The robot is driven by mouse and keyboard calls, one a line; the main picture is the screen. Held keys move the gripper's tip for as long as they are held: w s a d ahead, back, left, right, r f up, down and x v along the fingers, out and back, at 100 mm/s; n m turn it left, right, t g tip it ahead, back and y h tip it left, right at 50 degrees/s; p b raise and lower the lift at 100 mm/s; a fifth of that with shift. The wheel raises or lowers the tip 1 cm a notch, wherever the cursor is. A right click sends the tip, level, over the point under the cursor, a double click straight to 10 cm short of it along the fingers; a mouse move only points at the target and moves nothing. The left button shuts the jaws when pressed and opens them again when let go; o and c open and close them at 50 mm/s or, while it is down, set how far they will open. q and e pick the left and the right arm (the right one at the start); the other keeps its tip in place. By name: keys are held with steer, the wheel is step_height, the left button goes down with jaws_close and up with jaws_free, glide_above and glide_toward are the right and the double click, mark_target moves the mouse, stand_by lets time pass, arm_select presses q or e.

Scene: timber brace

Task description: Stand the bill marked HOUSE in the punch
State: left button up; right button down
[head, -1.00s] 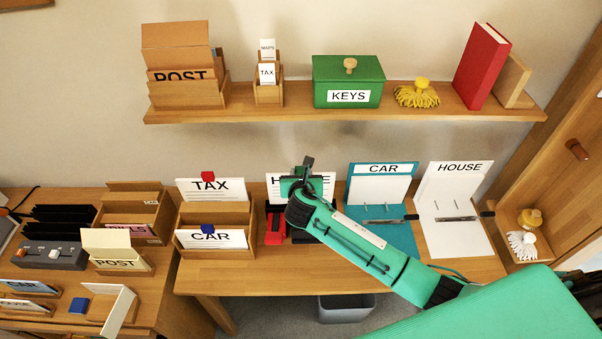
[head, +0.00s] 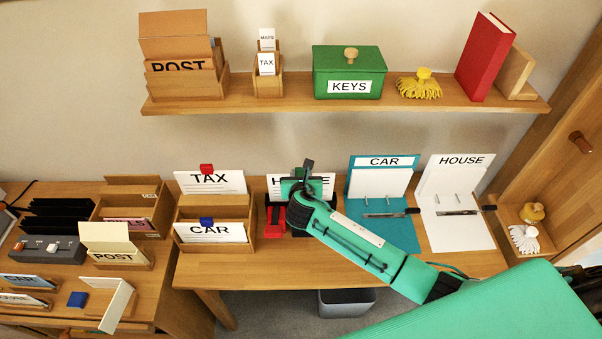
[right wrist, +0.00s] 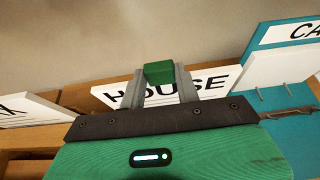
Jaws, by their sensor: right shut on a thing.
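The HOUSE bill (head: 325,188) is a white printed sheet standing upright at the back of the middle desk, behind my right gripper (head: 303,178). In the right wrist view my right gripper (right wrist: 161,78) is shut on a green clip (right wrist: 159,72) at the bill's top edge. The punch (head: 274,218), black with a red part, is just below the bill. My gripper and forearm hide much of the punch and the bill's middle, so I cannot tell whether the bill's lower edge is seated in it. My left gripper is not in view.
A wooden holder (head: 184,243) with TAX and CAR bills stands left of the punch. A teal CAR folder (head: 400,232) and a white HOUSE folder (head: 470,235) lie open to the right. A shelf (head: 300,105) runs above. Clear desk lies in front.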

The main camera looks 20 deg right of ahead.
steer(key=shift+f+b, duration=0.6)
steer(key=shift+f, duration=0.85)
steer(key=c, duration=0.9)
jaws_free()
steer(key=shift+o, duration=0.2)
steer(key=o, duration=0.4)
step_height(320, 180, up, 8)
steer(key=p, duration=0.9)
